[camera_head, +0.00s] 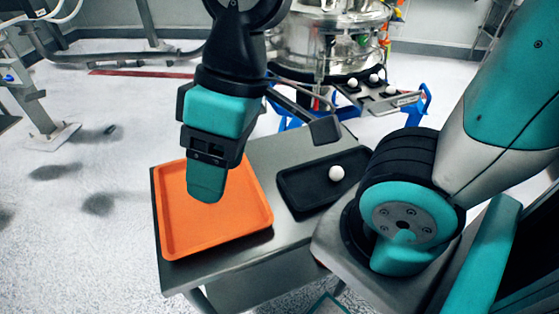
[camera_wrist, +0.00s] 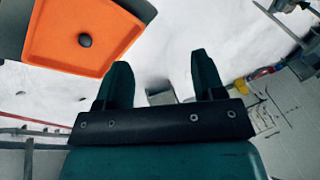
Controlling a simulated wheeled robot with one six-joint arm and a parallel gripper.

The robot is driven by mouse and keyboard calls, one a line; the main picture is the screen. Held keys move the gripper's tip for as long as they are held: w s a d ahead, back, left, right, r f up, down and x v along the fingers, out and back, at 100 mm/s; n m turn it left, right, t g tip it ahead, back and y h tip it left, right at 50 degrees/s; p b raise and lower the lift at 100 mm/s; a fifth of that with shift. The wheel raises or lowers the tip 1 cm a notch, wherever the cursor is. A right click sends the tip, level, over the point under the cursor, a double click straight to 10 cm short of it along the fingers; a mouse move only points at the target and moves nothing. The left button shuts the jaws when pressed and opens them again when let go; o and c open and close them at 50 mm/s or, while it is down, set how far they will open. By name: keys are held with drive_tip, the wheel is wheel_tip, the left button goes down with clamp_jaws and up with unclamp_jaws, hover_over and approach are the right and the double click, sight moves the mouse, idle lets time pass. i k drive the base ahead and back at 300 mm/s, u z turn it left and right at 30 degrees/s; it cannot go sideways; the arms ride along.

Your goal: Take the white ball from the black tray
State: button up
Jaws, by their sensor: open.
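The white ball (camera_head: 336,173) sits in the right part of the black tray (camera_head: 299,199), on the grey table. My gripper (camera_head: 207,190) hangs above the orange tray (camera_head: 172,238), to the left of the black tray and apart from the ball. In the wrist view my gripper (camera_wrist: 160,78) has its two fingers spread with nothing between them. The white ball and the black tray cannot be made out in the wrist view.
The orange tray also shows in the wrist view (camera_wrist: 60,58), with a small dark round thing on it. A dark block (camera_head: 325,129) stands behind the black tray. Further back, white balls (camera_head: 352,83) rest on a dark platform by the steel sifter (camera_head: 330,40).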

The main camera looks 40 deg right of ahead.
sight(337, 174)
drive_tip(key=k, duration=0.5)
drive_tip(key=u, duration=0.5)
drive_tip(key=i, duration=0.5)
drive_tip(key=z, duration=2.25)
